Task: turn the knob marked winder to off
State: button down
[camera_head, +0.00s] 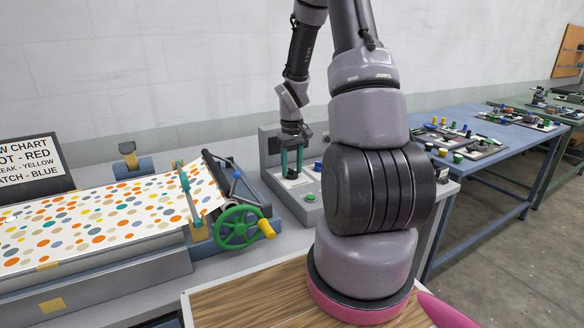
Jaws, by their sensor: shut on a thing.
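A grey control panel (284,192) stands on the bench behind my arm. My gripper (291,174), with teal fingers, points down over the panel's white plate. It is shut on a knob, which is mostly hidden by the fingers. I cannot read any marking, so I cannot tell from the picture whether this knob is the winder one or which way it points. A blue knob (318,166) stands to the right of the fingers, and a green button (310,197) is on the panel's front right part.
The press with a dotted sheet (100,222) and a green handwheel (238,227) stands left of the panel. My arm covers the panel's right part. A blue table (480,172) with small coloured parts is at the right. A wooden board (250,296) lies in front.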

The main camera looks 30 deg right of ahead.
jog(key=shift+n, duration=0.3)
jog(key=shift+c, duration=1.6)
grip_release()
jog(key=shift+r, duration=0.1)
notch_tip(320, 180, up, 11)
notch_tip(320, 180, up, 15)
jog(key=m+t, duration=0.2)
jog(key=t, duration=0.2)
send_over(292, 170)
jog(key=s+a, duration=0.8)
jog(key=s+a+r+m+t+y, duration=0.1)
jog(key=s+a+r, duration=0.1)
jog(key=s, duration=0.4)
jog(key=s+a+r+m+t+y, duration=0.1)
jog(key=s+a+r+t, duration=0.1)
jog(key=s, duration=0.4)
notch_tip(292, 170, up, 2)
jog(key=shift+a+r+m, duration=0.25)
jog(key=shift+a+m, duration=0.15)
jog(key=shift+a, duration=0.25)
